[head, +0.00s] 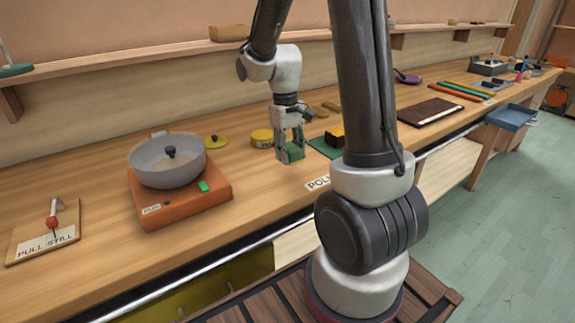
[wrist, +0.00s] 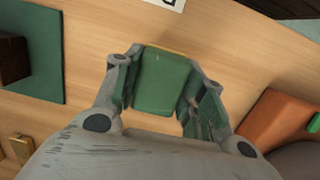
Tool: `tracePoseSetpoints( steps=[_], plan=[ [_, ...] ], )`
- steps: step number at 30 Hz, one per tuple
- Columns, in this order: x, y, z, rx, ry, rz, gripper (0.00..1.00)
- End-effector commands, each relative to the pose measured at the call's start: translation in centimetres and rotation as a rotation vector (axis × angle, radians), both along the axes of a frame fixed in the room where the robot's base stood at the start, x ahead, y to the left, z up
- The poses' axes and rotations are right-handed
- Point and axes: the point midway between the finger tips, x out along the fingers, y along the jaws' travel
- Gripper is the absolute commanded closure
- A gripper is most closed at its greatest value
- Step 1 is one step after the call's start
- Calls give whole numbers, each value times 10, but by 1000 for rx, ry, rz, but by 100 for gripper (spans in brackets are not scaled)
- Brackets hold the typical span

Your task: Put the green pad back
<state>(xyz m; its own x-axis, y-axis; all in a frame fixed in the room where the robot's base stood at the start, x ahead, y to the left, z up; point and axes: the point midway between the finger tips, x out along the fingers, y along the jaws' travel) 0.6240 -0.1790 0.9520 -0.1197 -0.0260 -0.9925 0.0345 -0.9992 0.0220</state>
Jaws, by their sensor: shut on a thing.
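My gripper (head: 290,143) is shut on a green pad (head: 291,154) and holds it over the bench, right of the orange box. In the wrist view the pad (wrist: 160,80) sits between the two fingers, with a thin yellow edge at its far side. I cannot tell its exact height above the wood. A flat dark green mat (head: 319,147) lies on the bench to the right of my gripper, partly hidden by my arm. A yellow and dark block (head: 335,137) stands on it. The mat also shows in the wrist view (wrist: 48,75).
The orange box (head: 180,200) carries a grey lidded pot (head: 167,160) and a small green button (head: 203,186). A yellow round tin (head: 262,138) stands behind my gripper. A lettered board (head: 45,238) lies at left. Bare wood lies between the box and the mat.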

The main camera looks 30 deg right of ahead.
Motion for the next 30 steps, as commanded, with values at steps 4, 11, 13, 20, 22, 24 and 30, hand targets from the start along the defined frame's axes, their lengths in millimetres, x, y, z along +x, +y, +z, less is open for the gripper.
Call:
tracePoseSetpoints(
  steps=[4,11,13,20,22,24,30],
  plan=[
    [-1,0,-20,0,3,0,85],
    [0,0,-40,0,-1,0,85],
    [0,0,-40,0,-1,0,85],
    [0,0,-43,0,0,0,85],
    [0,0,-43,0,-1,0,50],
    [0,0,-43,0,-1,0,38],
    [0,0,-43,0,-1,0,38]
  ],
)
